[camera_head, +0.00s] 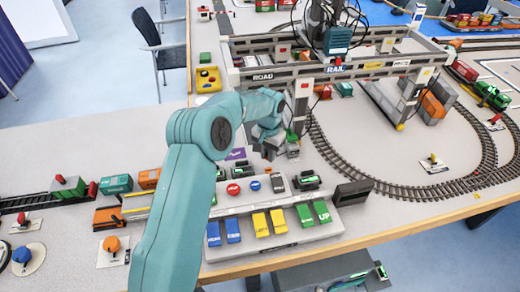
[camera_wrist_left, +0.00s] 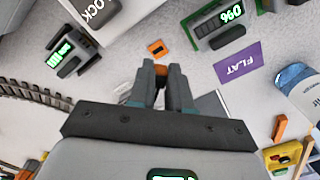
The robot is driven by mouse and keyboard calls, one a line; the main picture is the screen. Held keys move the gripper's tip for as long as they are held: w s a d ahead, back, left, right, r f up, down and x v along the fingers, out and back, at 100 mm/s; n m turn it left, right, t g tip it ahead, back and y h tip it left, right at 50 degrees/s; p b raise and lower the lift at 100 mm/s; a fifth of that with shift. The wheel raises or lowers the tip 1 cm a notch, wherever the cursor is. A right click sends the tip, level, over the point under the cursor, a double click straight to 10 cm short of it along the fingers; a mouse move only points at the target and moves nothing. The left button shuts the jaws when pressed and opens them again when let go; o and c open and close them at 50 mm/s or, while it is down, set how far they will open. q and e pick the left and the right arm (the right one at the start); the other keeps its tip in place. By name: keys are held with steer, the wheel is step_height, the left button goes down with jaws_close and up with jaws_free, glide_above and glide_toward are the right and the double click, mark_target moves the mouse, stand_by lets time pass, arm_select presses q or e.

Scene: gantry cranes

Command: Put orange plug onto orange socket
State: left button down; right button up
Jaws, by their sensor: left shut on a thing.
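My left gripper (camera_head: 268,150) reaches over the table behind the button panel in the head view. In the left wrist view my left gripper (camera_wrist_left: 160,82) is shut on a small orange piece, the orange plug (camera_wrist_left: 160,70), which shows between the fingertips. Just beyond the tips is a small orange block with a dark middle, which looks like the orange socket (camera_wrist_left: 156,48). The plug and socket look apart in the picture; the height gap cannot be told.
A button panel (camera_head: 270,222) with coloured rockers stands in front of my left gripper. A gantry crane (camera_head: 330,72) rises behind it, with curved track to the right. A purple FLAT label (camera_wrist_left: 238,63) and meters with green displays surround the orange socket.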

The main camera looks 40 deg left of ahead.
mark_target(268, 171)
arm_select(q)
steer(key=shift+d+f+b, duration=0.15)
steer(key=shift+f+b, duration=0.4)
steer(key=shift+f, duration=0.35)
steer(key=shift+f+b, duration=1.05)
steer(key=shift+f, duration=0.6)
steer(key=shift+w, duration=0.1)
steer(key=shift+f+b, duration=0.3)
steer(key=shift+b, duration=0.1)
steer(key=c, duration=0.5)
jaws_free()
steer(key=shift+r+p, duration=2.15)
steer(key=shift+r, duration=1.35)
